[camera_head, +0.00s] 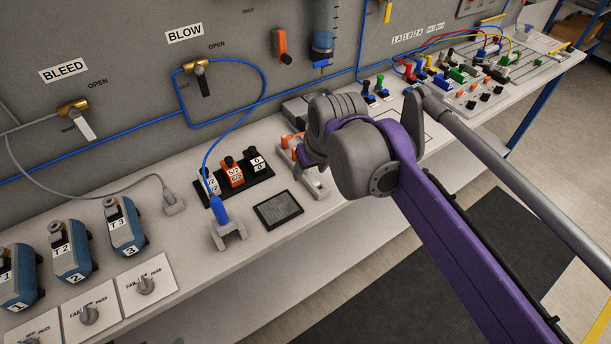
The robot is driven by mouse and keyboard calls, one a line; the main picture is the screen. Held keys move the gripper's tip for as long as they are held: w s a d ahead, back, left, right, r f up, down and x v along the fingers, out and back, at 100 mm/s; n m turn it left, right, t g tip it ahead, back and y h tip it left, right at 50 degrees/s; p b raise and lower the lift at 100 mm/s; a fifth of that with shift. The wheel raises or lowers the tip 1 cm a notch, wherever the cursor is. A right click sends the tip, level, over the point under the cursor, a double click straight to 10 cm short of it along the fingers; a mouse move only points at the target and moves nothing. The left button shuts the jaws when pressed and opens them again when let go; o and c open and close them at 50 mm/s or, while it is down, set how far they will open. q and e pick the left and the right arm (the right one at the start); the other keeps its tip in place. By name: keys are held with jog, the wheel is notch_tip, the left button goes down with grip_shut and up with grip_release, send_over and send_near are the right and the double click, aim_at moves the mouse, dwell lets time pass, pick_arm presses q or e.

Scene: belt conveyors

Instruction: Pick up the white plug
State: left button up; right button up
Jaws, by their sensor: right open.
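A small white plug-like block (209,181) stands at the left end of a black holder (240,190), with a blue tube rising from it. An orange block (232,172) and a black block (255,160) stand beside it in the same holder. I cannot tell for sure that the white block is the plug. My right arm comes in from the lower right. My right gripper (312,150) is right of the holder, apart from the white block. It is open, its fingers partly hidden by my wrist. My left gripper is not in view.
A blue-handled part rests in a grey stand (228,234) before the holder, beside a dark ribbed pad (278,210). A grey connector (172,203) lies left. Blue units (124,226) line the left bench. Coloured plugs (455,75) crowd the far right.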

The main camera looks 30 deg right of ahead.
jog(key=w+d+r+b, duration=0.1)
jog(key=w+d, duration=0.2)
jog(key=w, duration=0.1)
jog(key=b+x, duration=0.2)
jog(key=x, duration=0.8)
jog(key=shift+d, duration=0.2)
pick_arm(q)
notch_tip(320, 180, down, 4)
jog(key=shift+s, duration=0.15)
pick_arm(e)
jog(key=shift+r, duration=0.1)
grip_shut()
